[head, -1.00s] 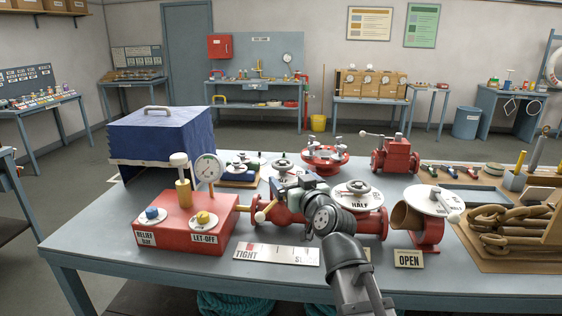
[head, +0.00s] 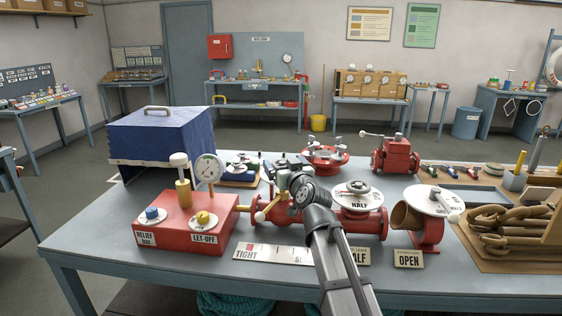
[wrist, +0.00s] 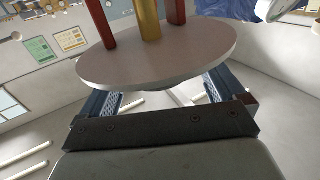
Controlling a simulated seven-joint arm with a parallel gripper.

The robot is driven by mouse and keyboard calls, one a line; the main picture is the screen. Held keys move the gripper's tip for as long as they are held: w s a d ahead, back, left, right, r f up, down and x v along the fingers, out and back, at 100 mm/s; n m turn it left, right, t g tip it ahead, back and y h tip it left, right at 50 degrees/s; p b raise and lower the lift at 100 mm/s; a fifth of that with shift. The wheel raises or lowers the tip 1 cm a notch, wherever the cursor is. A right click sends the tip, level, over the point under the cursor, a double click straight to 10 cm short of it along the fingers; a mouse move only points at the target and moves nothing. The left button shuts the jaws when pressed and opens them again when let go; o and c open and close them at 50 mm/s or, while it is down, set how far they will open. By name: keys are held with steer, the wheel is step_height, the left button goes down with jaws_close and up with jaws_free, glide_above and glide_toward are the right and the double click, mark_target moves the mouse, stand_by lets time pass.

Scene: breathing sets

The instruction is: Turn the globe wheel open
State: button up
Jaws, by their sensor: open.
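The wrist view shows a pale round disc (wrist: 155,62), seemingly the globe wheel, with a gold stem (wrist: 149,20) and two red posts against its face. My gripper (head: 286,168) is open, its blue fingers on either side of the disc, partly hidden behind its edge; I cannot tell whether they touch it. In the head view my gripper and wrist hide most of this wheel. Below it is a red valve body (head: 266,208). The TIGHT plate (head: 262,254) and OPEN plate (head: 408,258) lie in front.
A red box with a gauge (head: 185,222) stands close to the left. A red valve with a HALF dial (head: 357,199) stands just right of my wrist. Behind are a red flanged fitting (head: 325,158) and a lever valve (head: 396,155). Bare table (head: 110,250) shows at the front left.

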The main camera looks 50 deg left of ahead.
mark_target(281, 160)
steer(key=shift+x, duration=1.6)
steer(key=shift+c, duration=0.3)
steer(key=c, duration=0.9)
